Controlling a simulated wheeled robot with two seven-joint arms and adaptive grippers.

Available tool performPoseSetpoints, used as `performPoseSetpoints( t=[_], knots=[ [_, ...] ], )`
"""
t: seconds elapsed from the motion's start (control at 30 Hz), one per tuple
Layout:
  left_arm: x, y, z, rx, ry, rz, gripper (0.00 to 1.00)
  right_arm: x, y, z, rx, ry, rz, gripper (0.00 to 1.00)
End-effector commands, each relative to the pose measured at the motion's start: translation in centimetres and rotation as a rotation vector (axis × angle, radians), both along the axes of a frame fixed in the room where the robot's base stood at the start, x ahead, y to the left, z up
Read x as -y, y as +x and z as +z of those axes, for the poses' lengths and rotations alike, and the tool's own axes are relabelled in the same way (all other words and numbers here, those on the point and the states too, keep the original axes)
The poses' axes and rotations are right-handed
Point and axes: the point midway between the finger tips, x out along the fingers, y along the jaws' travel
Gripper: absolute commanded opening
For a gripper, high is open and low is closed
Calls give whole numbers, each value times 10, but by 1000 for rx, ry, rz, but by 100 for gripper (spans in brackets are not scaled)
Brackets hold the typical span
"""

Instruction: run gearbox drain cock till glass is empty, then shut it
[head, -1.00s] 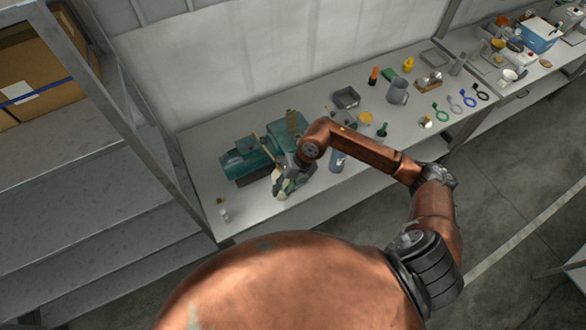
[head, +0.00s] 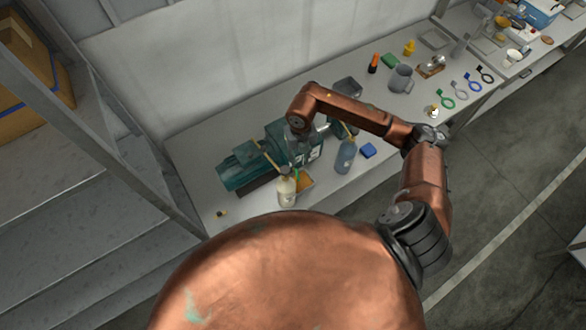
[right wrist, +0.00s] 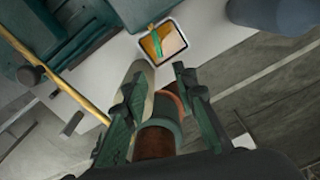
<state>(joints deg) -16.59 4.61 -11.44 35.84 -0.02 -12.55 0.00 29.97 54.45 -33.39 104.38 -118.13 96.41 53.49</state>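The teal gearbox (head: 290,143) with its motor (head: 240,168) lies on the bench; it also fills the upper left of the right wrist view (right wrist: 85,20). A yellow rod (head: 268,157) stands out from it and shows in the wrist view (right wrist: 50,68). I cannot make out the drain cock or the glass's level. My left gripper is not in view.
A blue bottle (head: 345,157) and a blue block (head: 368,150) stand right of the gearbox. A grey shelf rack (head: 110,130) stands at the left.

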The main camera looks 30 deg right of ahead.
Motion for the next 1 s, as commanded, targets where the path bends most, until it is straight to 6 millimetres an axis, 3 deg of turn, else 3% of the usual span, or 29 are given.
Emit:
performPoseSetpoints(
  t=[0.03, 0.33, 0.5, 0.73, 1.0],
  knots=[
    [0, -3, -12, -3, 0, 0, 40, -1, 0, -12, -1, 0, 2, 26],
    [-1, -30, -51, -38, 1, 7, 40, -4, 2, -49, -1, 1, 8, 26],
    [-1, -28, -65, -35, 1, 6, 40, -3, 1, -64, -2, 1, 7, 26],
    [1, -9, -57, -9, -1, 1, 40, -3, 0, -82, -4, 3, 3, 26],
    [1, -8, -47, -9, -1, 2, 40, -3, -1, -123, -5, 2, 3, 26]
  ],
)
